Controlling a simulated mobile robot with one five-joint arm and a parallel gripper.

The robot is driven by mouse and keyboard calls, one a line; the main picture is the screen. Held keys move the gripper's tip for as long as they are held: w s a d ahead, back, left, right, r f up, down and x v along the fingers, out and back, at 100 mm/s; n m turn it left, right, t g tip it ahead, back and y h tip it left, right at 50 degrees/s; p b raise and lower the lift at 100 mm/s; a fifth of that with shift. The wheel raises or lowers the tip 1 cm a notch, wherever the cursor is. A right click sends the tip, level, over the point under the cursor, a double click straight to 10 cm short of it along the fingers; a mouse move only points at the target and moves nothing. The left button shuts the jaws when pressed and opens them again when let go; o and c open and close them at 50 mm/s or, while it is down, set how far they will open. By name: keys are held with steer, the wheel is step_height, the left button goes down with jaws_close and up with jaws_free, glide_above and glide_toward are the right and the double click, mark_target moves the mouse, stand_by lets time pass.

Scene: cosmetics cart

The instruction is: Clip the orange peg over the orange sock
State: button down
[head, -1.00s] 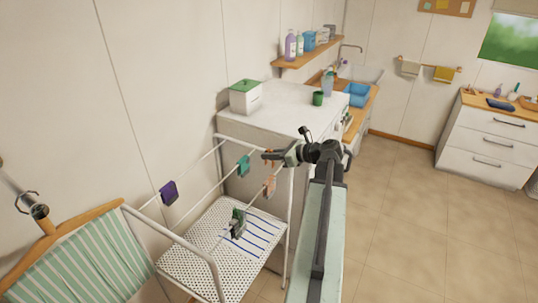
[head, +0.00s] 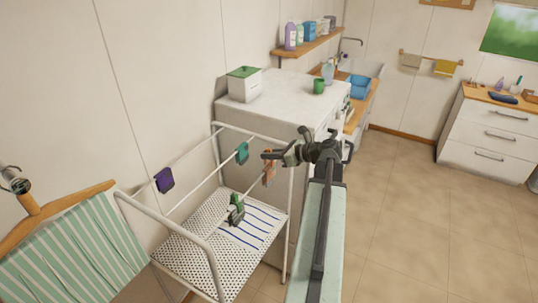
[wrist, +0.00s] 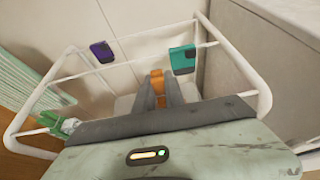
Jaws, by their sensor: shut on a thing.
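The orange sock (head: 268,171) hangs on the near right part of the drying rack in the head view, directly below my gripper (head: 269,154). My gripper is shut on the orange peg (wrist: 157,79), which shows between the two dark fingers in the wrist view. The peg is right at the top of the sock in the head view. I cannot tell whether the peg straddles the sock or only touches it. The sock is not clearly visible in the wrist view, hidden behind the peg and fingers.
A white washer-like cabinet (head: 285,90) stands close behind. A striped deck chair (head: 75,245) is at left. Open floor lies right.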

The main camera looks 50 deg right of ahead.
mark_target(269, 166)
steer(key=shift+f+b, duration=1.4)
steer(key=shift+f, duration=0.25)
steer(key=c, duration=1.3)
jaws_free()
steer(key=shift+c, duration=0.2)
steer(key=p+v, duration=0.3)
steer(key=v, duration=0.4)
steer(key=shift+s+r, duration=0.2)
steer(key=shift+s, duration=0.15)
steer(key=shift+d, duration=0.15)
